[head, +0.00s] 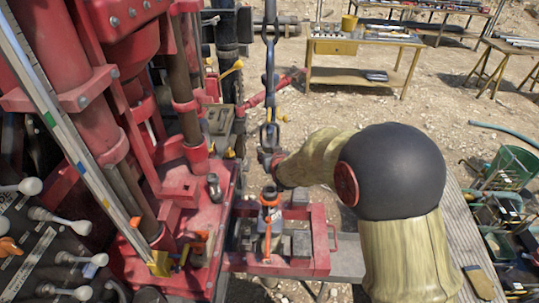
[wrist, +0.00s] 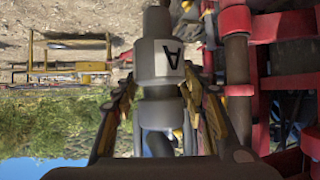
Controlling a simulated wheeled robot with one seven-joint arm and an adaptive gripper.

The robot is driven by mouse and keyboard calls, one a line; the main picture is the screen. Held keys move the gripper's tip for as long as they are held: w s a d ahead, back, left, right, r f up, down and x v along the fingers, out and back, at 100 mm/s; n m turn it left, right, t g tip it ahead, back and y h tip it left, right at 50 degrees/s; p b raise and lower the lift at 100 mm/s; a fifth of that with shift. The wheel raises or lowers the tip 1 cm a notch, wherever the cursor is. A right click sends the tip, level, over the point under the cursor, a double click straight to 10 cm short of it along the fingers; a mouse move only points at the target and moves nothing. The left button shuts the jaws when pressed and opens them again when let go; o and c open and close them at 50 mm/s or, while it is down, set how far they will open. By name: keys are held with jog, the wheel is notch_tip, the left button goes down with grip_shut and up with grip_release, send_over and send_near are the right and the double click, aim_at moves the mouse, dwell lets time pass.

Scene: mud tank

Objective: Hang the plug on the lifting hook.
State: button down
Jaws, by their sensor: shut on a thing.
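The plug (wrist: 155,62) is a grey stepped cylinder with a white label marked A. In the wrist view it lies between the two yellowish fingers of my gripper (wrist: 163,95), which is shut on it. In the head view my gripper (head: 272,122) shows small beyond my bent arm, with grey metal of the plug (head: 269,136) between the fingers. A dark metal linkage, seemingly the lifting hook (head: 270,82), runs up from there to the top edge. I cannot tell whether hook and plug touch.
The red rig (head: 105,120) stands close on the left, with levers (head: 45,215) at the lower left. An orange-topped tool (head: 268,205) stands in a red frame (head: 320,235) below my gripper. A yellow bench (head: 350,75) is behind; gravel ground lies open between.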

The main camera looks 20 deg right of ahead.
jog(key=shift+w+r, duration=0.25)
jog(key=shift+w, duration=0.1)
jog(key=shift+w+d+f+b, duration=0.15)
jog(key=shift+w+f+b, duration=0.15)
jog(key=shift+f+b, duration=0.45)
jog(key=shift+w+d+f+b, duration=0.1)
jog(key=shift+w+f+b, duration=0.2)
jog(key=shift+f+b, duration=0.45)
jog(key=c, duration=1.4)
grip_release()
jog(key=o, duration=0.4)
jog(key=shift+f, duration=0.2)
jog(key=shift+o, duration=0.2)
jog(key=shift+s, duration=0.1)
